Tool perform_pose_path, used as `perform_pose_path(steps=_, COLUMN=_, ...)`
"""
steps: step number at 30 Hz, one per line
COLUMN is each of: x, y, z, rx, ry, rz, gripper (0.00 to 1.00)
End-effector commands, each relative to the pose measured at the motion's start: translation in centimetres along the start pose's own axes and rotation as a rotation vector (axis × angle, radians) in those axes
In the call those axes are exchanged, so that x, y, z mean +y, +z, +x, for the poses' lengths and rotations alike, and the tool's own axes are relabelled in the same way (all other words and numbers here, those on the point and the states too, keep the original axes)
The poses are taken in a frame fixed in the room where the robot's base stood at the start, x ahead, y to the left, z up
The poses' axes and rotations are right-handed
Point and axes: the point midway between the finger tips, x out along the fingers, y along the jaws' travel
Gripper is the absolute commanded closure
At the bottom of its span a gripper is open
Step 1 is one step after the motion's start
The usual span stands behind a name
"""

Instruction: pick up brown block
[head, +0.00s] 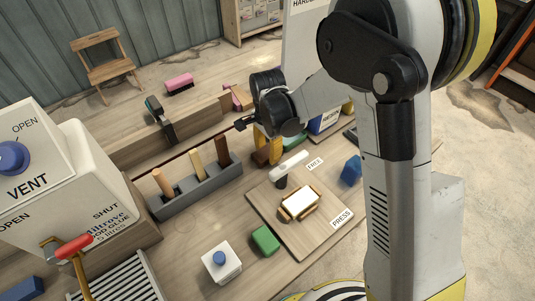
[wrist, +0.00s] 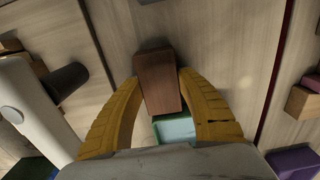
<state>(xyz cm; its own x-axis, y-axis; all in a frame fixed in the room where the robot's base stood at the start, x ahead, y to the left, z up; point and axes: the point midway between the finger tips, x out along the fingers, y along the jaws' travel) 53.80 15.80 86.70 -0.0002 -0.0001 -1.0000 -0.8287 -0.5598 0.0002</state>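The brown block (wrist: 158,80) is between the two yellow fingers of my gripper (wrist: 158,78) in the wrist view. The fingertips meet its left and right sides with no clear gap, and its far end sticks out past them. I cannot tell whether the block touches the table. A teal-green block (wrist: 175,128) shows just below the brown block, between the fingers, in the wrist view.
A grey rack (head: 190,195) with several upright wooden blocks stands left of my gripper. A wooden board (head: 318,235) with a white-handled lever (head: 290,166) and a small press lies in front. Green (head: 265,240) and blue (head: 351,170) blocks lie beside the board.

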Motion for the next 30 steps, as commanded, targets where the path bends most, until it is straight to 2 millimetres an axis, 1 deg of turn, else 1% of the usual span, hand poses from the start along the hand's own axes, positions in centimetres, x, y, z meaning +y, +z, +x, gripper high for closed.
perform_pose_path(steps=11, x=0.0, y=0.0, z=0.0, rx=0.0, ry=0.0, rz=0.0, gripper=0.88)
perform_pose_path(steps=14, x=0.0, y=0.0, z=-0.7, rx=0.0, ry=0.0, rz=0.0, gripper=0.88)
perform_pose_path(steps=17, x=0.0, y=0.0, z=-2.4, rx=0.0, ry=0.0, rz=0.0, gripper=0.88)
perform_pose_path(steps=21, x=0.0, y=0.0, z=-5.6, rx=0.0, ry=0.0, rz=0.0, gripper=0.88)
perform_pose_path(steps=24, x=0.0, y=0.0, z=-7.6, rx=0.0, ry=0.0, rz=0.0, gripper=0.88)
perform_pose_path(steps=27, x=0.1, y=0.0, z=-9.1, rx=0.0, ry=0.0, rz=0.0, gripper=0.88)
perform_pose_path(steps=30, x=0.6, y=0.2, z=-10.4, rx=0.0, ry=0.0, rz=0.0, gripper=0.88)
